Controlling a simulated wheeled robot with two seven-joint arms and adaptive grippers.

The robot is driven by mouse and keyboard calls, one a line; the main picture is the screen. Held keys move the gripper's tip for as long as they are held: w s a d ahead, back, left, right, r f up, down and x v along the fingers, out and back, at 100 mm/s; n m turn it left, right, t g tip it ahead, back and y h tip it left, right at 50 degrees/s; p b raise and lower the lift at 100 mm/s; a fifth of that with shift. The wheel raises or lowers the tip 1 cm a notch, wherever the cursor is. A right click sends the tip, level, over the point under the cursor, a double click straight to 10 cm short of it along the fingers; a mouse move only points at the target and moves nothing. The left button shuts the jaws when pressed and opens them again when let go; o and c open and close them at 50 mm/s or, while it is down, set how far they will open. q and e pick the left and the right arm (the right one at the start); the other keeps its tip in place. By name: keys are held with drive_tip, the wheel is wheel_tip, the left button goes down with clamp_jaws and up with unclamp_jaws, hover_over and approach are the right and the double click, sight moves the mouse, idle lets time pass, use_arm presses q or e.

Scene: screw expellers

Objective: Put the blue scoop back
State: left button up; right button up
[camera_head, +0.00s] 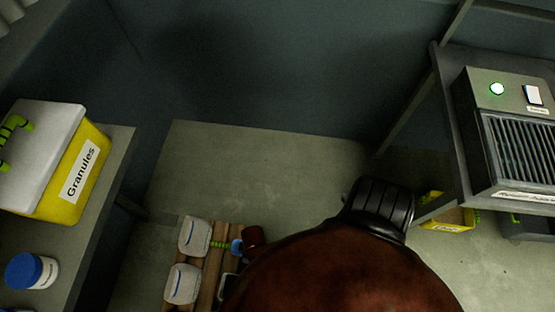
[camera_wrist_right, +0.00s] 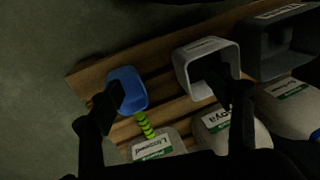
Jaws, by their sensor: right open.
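The blue scoop (camera_wrist_right: 130,86) lies on a wooden slatted pallet (camera_wrist_right: 88,80), with its green-and-black striped handle (camera_wrist_right: 145,124) reaching a white labelled sack (camera_wrist_right: 155,147). In the head view the scoop (camera_head: 237,246) is small, beside the white sacks (camera_head: 194,237). My right gripper (camera_wrist_right: 175,90) is open above the pallet, its fingers apart. In the wrist view its left finger overlaps the scoop's bowl; I cannot tell whether they touch. In the head view my right arm hides part of the pallet. My left gripper is out of view.
A pale square scoop or cup (camera_wrist_right: 190,76) and a dark box (camera_wrist_right: 262,62) stand on the pallet by another sack (camera_wrist_right: 216,128). A yellow Granules box (camera_head: 60,205) and blue-lidded jar (camera_head: 30,271) stand at left. A grey machine (camera_head: 505,95) is at right. Floor behind the pallet is clear.

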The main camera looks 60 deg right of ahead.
drive_tip(key=s+d+r+m+h, duration=0.2)
drive_tip(key=s+d+r, duration=0.1)
drive_tip(key=s+d, duration=1.5)
drive_tip(key=shift+d+r+m, duration=0.3)
drive_tip(key=shift+d+m, duration=0.1)
drive_tip(key=shift+d, duration=0.8)
drive_tip(key=shift+s, duration=0.1)
drive_tip(key=shift+c, duration=0.3)
